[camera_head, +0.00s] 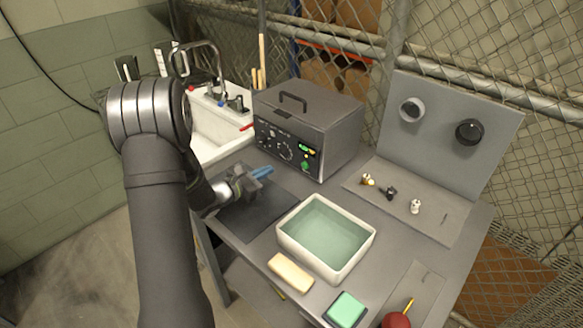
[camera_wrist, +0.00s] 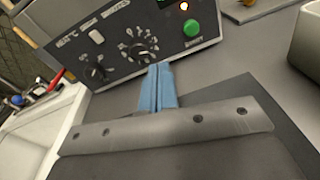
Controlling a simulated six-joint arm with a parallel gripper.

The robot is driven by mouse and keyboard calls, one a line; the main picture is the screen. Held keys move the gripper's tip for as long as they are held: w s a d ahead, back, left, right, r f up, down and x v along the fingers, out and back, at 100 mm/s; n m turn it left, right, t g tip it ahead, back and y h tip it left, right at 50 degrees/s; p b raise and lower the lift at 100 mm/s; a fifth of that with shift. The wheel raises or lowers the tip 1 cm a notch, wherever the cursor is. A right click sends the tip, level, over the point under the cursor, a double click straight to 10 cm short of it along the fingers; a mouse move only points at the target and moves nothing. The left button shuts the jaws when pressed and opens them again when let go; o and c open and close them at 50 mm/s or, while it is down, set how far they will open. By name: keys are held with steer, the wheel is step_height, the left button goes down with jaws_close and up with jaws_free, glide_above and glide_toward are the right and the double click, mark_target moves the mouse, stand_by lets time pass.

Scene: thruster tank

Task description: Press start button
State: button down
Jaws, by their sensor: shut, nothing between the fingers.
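The start button is most likely the round green button (camera_wrist: 192,28) on the lower right of the front panel of a dark grey box-shaped machine (camera_head: 311,118). It also shows in the head view (camera_head: 305,167). My gripper (camera_head: 264,172) is in front of the machine, above a dark mat. Its blue fingers (camera_wrist: 158,86) are shut together and empty. In the wrist view they point at the panel, below the large dial (camera_wrist: 141,50) and to the left of the green button. The fingertips look apart from the button.
A white tray of greenish liquid (camera_head: 284,238) stands to the right of my gripper. A cream block (camera_head: 290,272) and a green sponge-like block (camera_head: 346,309) lie in front. A sink (camera_head: 212,128) is at the left. A grey board (camera_head: 440,130) with two round fittings stands at the right.

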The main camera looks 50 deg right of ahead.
mark_target(303, 166)
steer(key=shift+n+g, duration=0.3)
steer(key=shift+n, duration=0.4)
steer(key=s+a, duration=0.1)
steer(key=a, duration=0.1)
steer(key=s+a, duration=0.3)
steer(key=a, duration=0.1)
steer(key=shift+s+a+r, duration=0.1)
steer(key=shift+s+r, duration=0.1)
steer(key=shift+r, duration=0.1)
steer(key=d, duration=0.4)
steer(key=s+d+f, duration=0.1)
steer(key=d, duration=0.9)
steer(key=shift+s+f, duration=0.15)
steer(key=shift+f, duration=0.05)
